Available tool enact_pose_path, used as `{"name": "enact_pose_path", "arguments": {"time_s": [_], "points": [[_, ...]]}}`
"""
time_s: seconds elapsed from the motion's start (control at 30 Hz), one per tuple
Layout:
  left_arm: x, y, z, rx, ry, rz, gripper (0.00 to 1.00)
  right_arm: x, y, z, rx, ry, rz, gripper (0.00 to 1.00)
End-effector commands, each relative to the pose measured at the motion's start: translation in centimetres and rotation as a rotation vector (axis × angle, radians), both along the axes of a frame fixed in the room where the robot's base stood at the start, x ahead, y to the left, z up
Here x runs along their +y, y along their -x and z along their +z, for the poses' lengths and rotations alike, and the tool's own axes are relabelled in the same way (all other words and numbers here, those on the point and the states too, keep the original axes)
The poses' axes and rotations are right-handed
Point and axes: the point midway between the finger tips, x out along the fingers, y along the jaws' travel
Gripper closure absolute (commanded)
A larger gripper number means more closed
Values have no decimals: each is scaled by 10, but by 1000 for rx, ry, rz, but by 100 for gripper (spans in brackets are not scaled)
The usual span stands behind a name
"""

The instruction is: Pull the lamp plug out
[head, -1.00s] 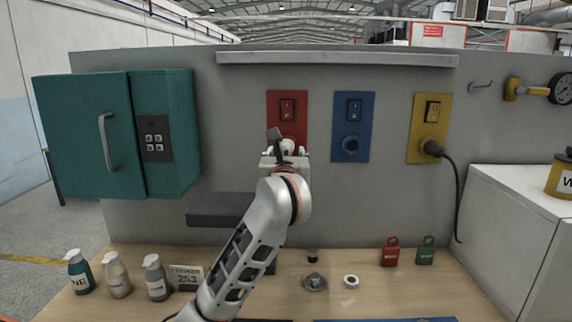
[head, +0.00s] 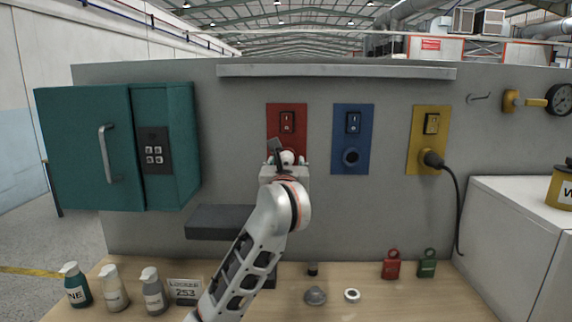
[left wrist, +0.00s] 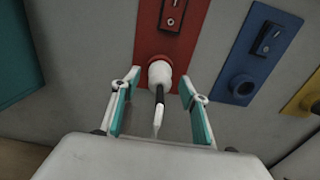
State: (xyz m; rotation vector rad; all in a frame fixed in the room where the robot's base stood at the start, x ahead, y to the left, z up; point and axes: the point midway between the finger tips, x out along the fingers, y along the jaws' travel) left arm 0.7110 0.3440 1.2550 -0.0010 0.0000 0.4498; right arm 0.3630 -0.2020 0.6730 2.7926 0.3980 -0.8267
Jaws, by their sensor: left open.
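A white plug (left wrist: 159,73) with a dark sleeve and a cord sits in the socket of the red panel (left wrist: 172,40). In the head view the red panel (head: 287,118) hangs on the grey wall, and the plug (head: 288,157) is partly hidden behind my gripper. My left gripper (left wrist: 161,80) is open, with one finger on each side of the plug and a gap on both sides. It also shows in front of the red panel in the head view (head: 286,163). My right gripper is not in view.
The blue panel (head: 352,128) has an empty socket. A grey shelf (head: 215,221) is left of my arm, below the teal cabinet (head: 85,150). Bottles and padlocks stand on the bench.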

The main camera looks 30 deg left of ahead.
Motion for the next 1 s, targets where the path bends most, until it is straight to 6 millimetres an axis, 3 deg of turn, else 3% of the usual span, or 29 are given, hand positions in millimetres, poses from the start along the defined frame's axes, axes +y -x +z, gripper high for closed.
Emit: {"name": "enact_pose_path", "arguments": {"time_s": [0.73,0.77,0.9,1.0], "points": [[0,0,0,0,-1,0,56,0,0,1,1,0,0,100],[0,0,0,0,-1,0,61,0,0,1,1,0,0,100],[0,0,0,0,-1,0,97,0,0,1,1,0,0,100],[0,0,0,0,-1,0,98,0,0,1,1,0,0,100]]}}
